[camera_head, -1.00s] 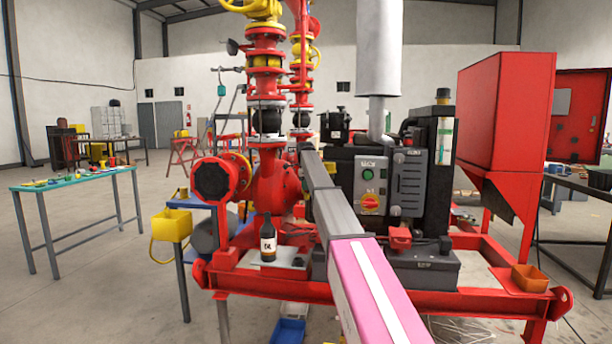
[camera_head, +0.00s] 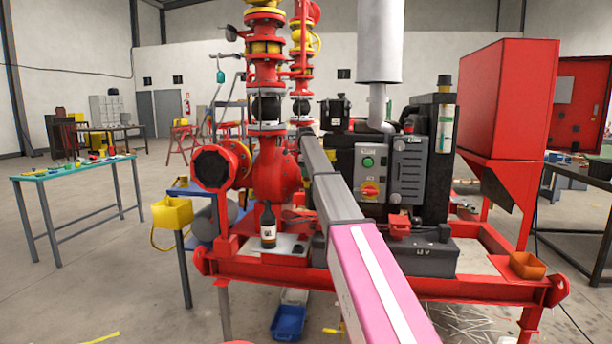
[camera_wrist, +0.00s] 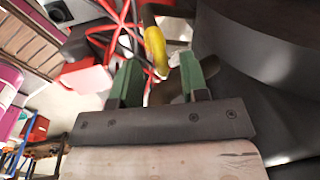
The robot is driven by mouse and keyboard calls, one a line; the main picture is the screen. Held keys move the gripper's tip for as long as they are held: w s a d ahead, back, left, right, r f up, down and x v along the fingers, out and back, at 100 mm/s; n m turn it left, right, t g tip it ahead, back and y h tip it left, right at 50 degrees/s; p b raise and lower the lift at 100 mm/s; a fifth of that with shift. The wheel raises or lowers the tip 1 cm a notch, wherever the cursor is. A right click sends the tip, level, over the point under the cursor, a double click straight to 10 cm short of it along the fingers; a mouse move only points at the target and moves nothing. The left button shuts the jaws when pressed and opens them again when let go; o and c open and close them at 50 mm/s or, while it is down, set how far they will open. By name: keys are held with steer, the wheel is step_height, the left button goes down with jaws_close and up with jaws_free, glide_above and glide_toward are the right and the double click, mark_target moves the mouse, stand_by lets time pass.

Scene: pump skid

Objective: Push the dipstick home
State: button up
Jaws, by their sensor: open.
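A large dark curved body (camera_wrist: 260,50) fills the right of the wrist view, close to the right finger. Red frame bars and pipes lie beyond. In the head view a dark bottle (camera_head: 268,228) stands on the red skid (camera_head: 400,290), left of my arm.

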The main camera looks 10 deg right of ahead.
step_height(320, 180, up, 9)
steer(key=s, duration=0.1)
steer(key=shift+s+a, duration=0.2)
steer(key=shift+s, duration=0.15)
steer(key=shift+f, duration=0.1)
